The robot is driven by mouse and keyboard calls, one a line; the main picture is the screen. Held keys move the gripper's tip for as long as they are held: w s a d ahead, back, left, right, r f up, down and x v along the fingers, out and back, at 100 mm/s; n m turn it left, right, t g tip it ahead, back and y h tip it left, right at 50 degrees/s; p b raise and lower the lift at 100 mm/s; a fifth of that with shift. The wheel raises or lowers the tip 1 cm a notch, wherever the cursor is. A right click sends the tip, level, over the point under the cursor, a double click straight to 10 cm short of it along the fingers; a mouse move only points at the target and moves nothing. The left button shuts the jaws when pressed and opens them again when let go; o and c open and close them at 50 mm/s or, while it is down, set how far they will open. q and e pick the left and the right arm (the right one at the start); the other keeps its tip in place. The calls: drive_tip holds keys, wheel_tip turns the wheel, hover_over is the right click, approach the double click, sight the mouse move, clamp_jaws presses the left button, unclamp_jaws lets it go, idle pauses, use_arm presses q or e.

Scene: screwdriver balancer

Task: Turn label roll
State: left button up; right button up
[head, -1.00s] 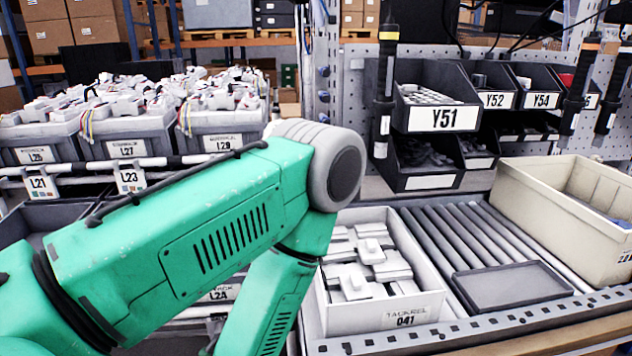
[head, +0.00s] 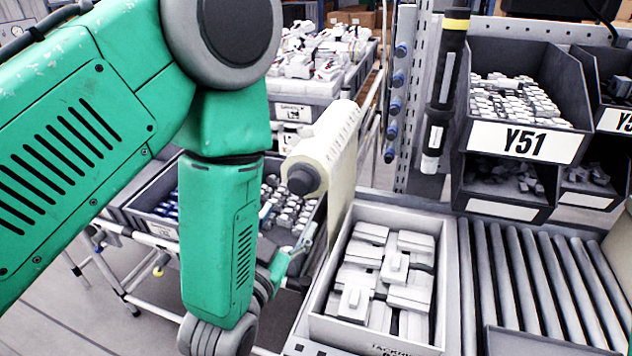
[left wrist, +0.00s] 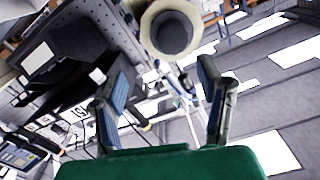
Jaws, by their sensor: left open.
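The label roll (head: 340,140) is cream with a dark round core end. It hangs beside the perforated post in the head view, with a strip of its paper hanging down. In the left wrist view the label roll (left wrist: 150,22) shows end-on at the top, beyond the fingertips. My left gripper (head: 302,250) is below the roll in the head view, partly hidden by my own arm. My right gripper is not in view.
A grey box of white parts (head: 450,290) stands right of the roll, beside a roller track (head: 540,270). A bin labelled Y51 (head: 525,140) and a hanging dark screwdriver (head: 442,95) are behind. A tray of small parts (head: 160,190) sits behind my arm.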

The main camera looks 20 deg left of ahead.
sight(295, 189)
use_arm(q)
drive_tip(key=w+a+p, duration=0.1)
drive_tip(key=w+a, duration=0.4)
drive_tip(key=w, duration=0.4)
drive_tip(key=d, duration=0.1)
drive_tip(key=w+d, duration=0.1)
drive_tip(key=d, duration=0.1)
drive_tip(key=w+d, duration=0.1)
drive_tip(key=d, duration=0.1)
drive_tip(key=shift+w+d+p, duration=0.1)
drive_tip(key=shift+d+p, duration=0.1)
drive_tip(key=shift+p, duration=0.1)
drive_tip(key=shift+d, duration=0.1)
drive_tip(key=shift+a, duration=0.35)
drive_tip(key=a, duration=0.2)
drive_tip(key=shift+a+f, duration=0.1)
drive_tip(key=shift+a, duration=0.2)
drive_tip(key=c, duration=1.1)
drive_tip(key=shift+d, duration=0.7)
drive_tip(key=shift+c, duration=0.3)
drive_tip(key=shift+a, duration=0.35)
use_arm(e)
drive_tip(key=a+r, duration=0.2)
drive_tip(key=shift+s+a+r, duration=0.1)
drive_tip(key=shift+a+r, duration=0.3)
